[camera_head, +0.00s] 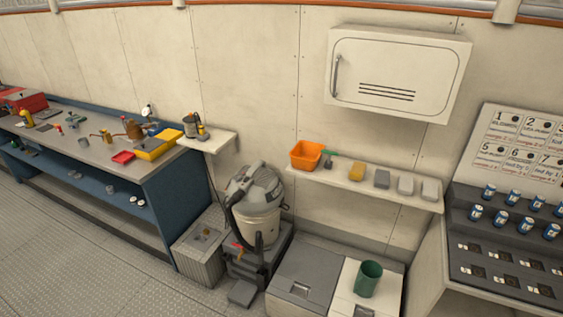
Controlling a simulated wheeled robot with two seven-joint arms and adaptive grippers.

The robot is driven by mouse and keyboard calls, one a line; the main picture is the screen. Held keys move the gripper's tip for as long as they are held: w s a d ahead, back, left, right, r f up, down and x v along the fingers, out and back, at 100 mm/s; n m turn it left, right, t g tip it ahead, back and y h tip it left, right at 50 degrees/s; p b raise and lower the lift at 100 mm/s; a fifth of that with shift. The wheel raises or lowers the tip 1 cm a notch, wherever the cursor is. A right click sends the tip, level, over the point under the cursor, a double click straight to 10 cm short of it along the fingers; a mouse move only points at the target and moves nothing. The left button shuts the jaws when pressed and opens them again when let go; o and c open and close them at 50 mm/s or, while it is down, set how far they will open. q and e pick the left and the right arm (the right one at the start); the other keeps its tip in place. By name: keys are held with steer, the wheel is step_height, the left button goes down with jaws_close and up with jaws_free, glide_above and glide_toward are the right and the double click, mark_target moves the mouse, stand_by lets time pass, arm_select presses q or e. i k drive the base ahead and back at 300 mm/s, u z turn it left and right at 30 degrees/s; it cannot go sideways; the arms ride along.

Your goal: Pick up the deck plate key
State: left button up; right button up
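I cannot make out the deck plate key for certain in the head view. Small tools and parts lie on the grey-topped blue workbench (85,142) at the left, too small to name surely. A few small items also lie on top of the low ribbed grey box (196,262) beside the bench. Neither of my grippers shows in this view.
A wet vacuum (258,215) stands between the bench and low lockers (305,277). A green cup (368,279) stands on the lockers. A wall shelf (340,182) holds an orange bin (306,154) and several blocks. A cabinet (398,75) hangs above. Floor at lower left is clear.

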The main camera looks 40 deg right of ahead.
mark_target(330, 153)
steer(key=u, duration=0.35)
steer(key=i, duration=1.95)
steer(key=z, duration=1.45)
steer(key=i, duration=0.9)
steer(key=z, duration=0.9)
